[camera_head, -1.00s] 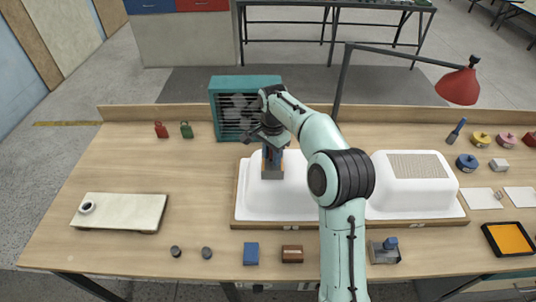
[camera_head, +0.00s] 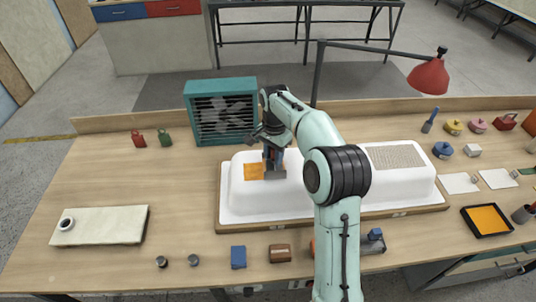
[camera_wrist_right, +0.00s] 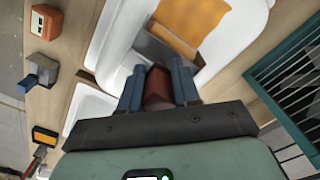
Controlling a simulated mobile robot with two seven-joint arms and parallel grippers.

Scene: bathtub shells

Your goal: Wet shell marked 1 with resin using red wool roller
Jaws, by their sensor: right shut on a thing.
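Two white shells lie side by side on a board, the left shell (camera_head: 246,199) and the right shell (camera_head: 424,178), which has a beige mesh patch on top. I cannot read a number on either. My right gripper (camera_head: 273,157) is shut on a tool with a reddish handle (camera_wrist_right: 157,90) and a wide grey part. The tool is at the top of the left shell, seemingly touching it. Its wool is hidden, so I cannot confirm it is the red wool roller. An orange patch (camera_head: 254,172) lies left of the tool; it also shows in the wrist view (camera_wrist_right: 193,20). My left gripper is out of view.
A teal fan (camera_head: 222,112) stands behind the left shell, and a red lamp (camera_head: 429,75) overhangs the right. A black tray with orange content (camera_head: 487,220) lies at right. Blue (camera_head: 238,257) and brown (camera_head: 280,253) blocks sit in front. A pale slab (camera_head: 100,226) lies left.

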